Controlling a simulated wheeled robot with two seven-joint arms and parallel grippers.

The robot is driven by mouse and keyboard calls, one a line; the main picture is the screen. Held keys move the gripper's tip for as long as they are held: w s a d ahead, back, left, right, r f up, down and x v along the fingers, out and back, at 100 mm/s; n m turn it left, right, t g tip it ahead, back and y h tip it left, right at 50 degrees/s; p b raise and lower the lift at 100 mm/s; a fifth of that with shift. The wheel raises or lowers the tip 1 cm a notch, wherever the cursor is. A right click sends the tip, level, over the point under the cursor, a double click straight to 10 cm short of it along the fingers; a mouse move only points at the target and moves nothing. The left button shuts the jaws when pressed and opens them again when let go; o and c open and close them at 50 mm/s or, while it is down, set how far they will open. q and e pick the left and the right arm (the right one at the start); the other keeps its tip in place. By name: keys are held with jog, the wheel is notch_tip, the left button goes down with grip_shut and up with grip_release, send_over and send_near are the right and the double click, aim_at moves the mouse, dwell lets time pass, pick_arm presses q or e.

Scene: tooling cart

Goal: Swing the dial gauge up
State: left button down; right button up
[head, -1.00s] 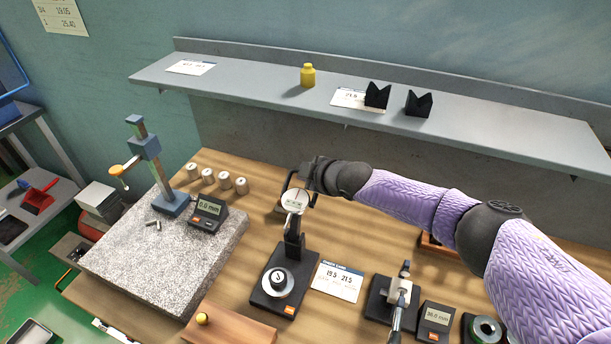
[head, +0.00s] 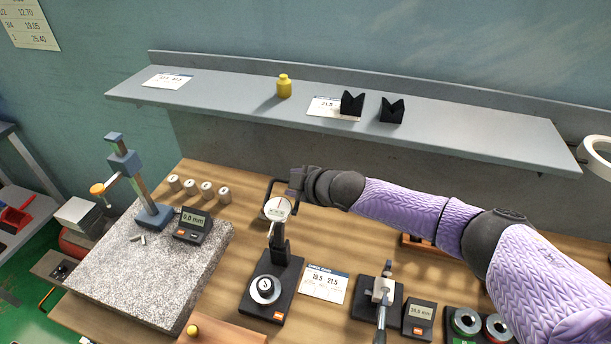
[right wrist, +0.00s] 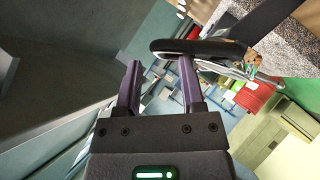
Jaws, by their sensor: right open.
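The dial gauge (head: 277,208) has a round white face and sits at the top of a black upright on a black stand (head: 262,312). A round part with a dark centre (head: 265,288) sits on the stand's base. My right gripper (head: 280,188) is open at the gauge's upper edge, its fingers partly hidden in the head view. In the right wrist view its two fingers (right wrist: 159,64) are apart, and the gauge's dark rim (right wrist: 205,47) lies at the right finger. I cannot tell whether they touch. My left gripper is not in view.
A granite plate (head: 110,275) with a blue column stand (head: 150,210) is at left. A card (head: 323,286) and a clamp-like fixture (head: 380,290) are right of the gauge. A grey shelf (head: 230,105) runs behind, above the bench. Several small cylinders (head: 207,189) stand at the back.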

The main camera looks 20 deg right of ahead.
jog(key=p+v, duration=0.1)
jog(key=v, duration=0.5)
jog(key=shift+s, duration=0.15)
